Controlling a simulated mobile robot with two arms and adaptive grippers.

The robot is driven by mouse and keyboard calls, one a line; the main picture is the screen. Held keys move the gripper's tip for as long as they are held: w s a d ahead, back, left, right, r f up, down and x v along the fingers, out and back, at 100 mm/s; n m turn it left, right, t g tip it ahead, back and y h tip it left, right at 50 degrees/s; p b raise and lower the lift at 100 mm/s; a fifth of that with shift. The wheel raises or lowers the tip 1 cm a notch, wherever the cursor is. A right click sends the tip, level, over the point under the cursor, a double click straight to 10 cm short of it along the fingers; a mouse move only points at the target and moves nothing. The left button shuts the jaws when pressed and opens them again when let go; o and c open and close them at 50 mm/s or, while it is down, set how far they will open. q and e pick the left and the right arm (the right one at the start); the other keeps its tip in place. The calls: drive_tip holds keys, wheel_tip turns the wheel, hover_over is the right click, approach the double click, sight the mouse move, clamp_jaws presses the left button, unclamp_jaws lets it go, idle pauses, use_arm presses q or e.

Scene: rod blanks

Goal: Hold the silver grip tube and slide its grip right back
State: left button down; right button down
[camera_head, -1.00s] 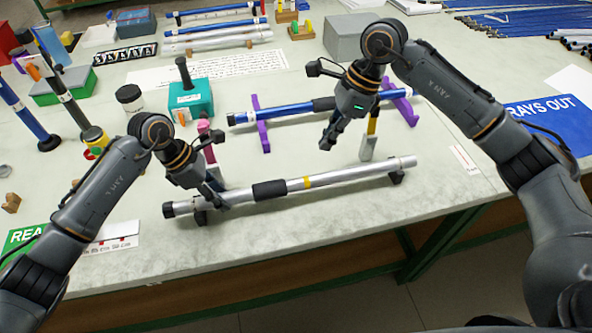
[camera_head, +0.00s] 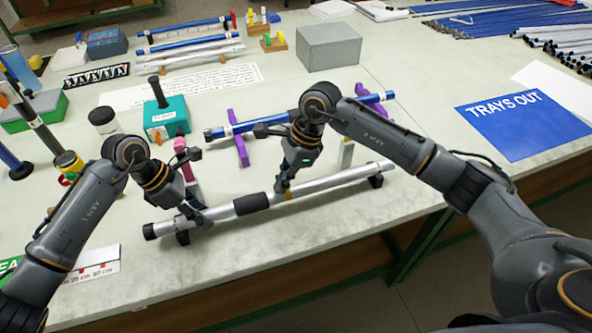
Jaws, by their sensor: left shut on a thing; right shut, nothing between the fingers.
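The silver grip tube (camera_head: 335,181) lies across two low black rests near the table's front. Its left end has a black cap (camera_head: 150,231). My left gripper (camera_head: 197,217) is shut on the tube between the end cap and the grip.
A blue tube (camera_head: 250,124) lies behind on purple stands (camera_head: 241,150). A teal box (camera_head: 167,118), a dark jar (camera_head: 104,121) and a grey box (camera_head: 330,47) stand further back. A blue "TRAYS OUT" sheet (camera_head: 525,122) lies at right. The table in front of the tube is clear.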

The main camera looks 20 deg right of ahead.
sight(234, 203)
drive_tip(key=shift+a, duration=0.7)
drive_tip(key=a, duration=0.9)
drive_tip(key=shift+s+a+r, duration=0.1)
drive_tip(key=shift+s+a, duration=0.2)
drive_tip(key=shift+s, duration=0.05)
drive_tip(key=shift+w, duration=0.15)
drive_tip(key=shift+d+f, duration=0.25)
